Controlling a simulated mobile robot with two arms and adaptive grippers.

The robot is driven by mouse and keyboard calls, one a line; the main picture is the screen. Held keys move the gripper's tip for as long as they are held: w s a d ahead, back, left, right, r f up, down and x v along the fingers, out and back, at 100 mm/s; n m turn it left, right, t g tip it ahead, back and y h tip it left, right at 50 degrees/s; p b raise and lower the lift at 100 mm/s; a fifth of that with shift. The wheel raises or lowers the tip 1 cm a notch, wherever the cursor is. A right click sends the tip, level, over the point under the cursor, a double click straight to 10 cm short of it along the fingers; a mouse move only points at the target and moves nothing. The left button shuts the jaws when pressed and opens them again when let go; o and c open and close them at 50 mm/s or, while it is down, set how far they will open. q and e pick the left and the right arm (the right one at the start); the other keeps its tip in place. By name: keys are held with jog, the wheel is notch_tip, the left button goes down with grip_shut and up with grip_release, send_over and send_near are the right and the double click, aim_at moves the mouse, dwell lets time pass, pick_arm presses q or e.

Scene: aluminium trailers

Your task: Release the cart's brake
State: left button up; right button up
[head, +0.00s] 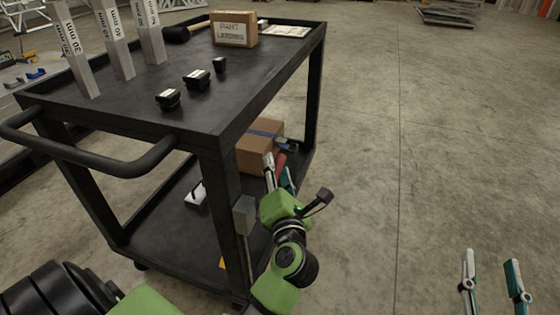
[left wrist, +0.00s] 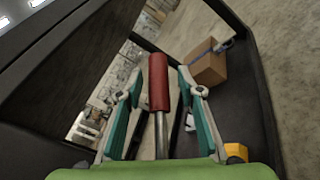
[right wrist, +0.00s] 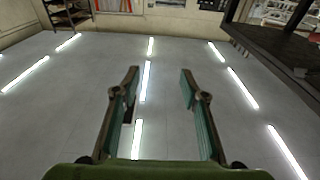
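The black cart (head: 130,120) fills the left half of the head view. Its brake lever has a red grip (left wrist: 158,85) on a silver rod (left wrist: 161,130). The red grip also shows beside the cart's near corner post in the head view (head: 280,165). My left gripper (left wrist: 160,82) is open, with one finger on each side of the lever and visible gaps to both. In the head view its fingers partly hide the lever. My right gripper (right wrist: 158,75) is open and empty over bare floor, right of the cart; it also shows in the head view (head: 492,258).
A cardboard box (head: 258,150) stands on the cart's lower shelf. The top carries metal bars (head: 112,40), small black parts (head: 197,80), a labelled box (head: 233,29) and a mallet (head: 190,32). Floor (head: 430,130) to the right is clear.

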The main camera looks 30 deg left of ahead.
pick_arm(q)
jog(key=shift+w+a, duration=0.2)
pick_arm(e)
jog(key=shift+w+a+r, duration=0.15)
jog(key=shift+w+r, duration=0.1)
jog(key=shift+r, duration=0.05)
pick_arm(q)
grip_shut()
jog(key=shift+r, duration=0.1)
pick_arm(e)
jog(key=shift+s+t, duration=0.1)
jog(key=shift+t, duration=0.2)
